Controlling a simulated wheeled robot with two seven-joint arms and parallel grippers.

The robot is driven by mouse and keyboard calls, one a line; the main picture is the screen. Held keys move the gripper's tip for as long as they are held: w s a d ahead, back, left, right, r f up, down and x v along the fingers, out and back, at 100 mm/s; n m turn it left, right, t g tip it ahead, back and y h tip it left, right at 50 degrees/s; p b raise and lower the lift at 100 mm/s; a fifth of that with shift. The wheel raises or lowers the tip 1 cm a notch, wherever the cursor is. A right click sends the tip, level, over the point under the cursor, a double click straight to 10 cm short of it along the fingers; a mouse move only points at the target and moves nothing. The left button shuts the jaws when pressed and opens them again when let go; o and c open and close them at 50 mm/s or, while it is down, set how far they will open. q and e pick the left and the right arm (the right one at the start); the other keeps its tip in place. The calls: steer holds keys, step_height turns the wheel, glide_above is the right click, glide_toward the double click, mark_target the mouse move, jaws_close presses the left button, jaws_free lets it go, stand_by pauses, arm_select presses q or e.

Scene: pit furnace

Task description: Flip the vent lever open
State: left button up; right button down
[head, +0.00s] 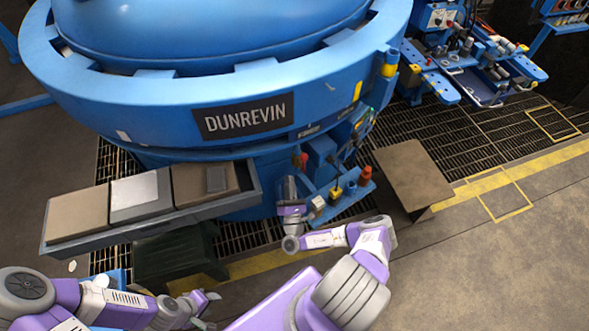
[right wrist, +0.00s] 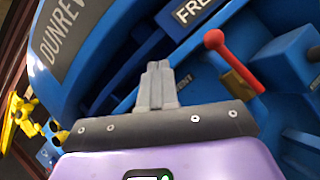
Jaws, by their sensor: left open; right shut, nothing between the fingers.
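The vent lever is a red rod with a round red knob on a brass-coloured block. It shows in the right wrist view (right wrist: 228,58), up and to the right of my right gripper (right wrist: 158,84). In the head view the red lever (head: 301,160) stands on the blue furnace's front, just beyond my right gripper (head: 289,185). The right fingers are shut and empty, with a visible gap between them and the lever. A small label beside the fingertips is partly hidden. My left gripper (head: 209,309) is open and empty, low in the head view, far from the lever.
The round blue furnace (head: 150,95) with a DUNREVIN plate fills the upper left. A grey tray (head: 150,226) with flat blocks juts out at left.

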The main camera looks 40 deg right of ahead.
steer(key=shift+s+a, duration=1.5)
steer(key=shift+a, duration=0.05)
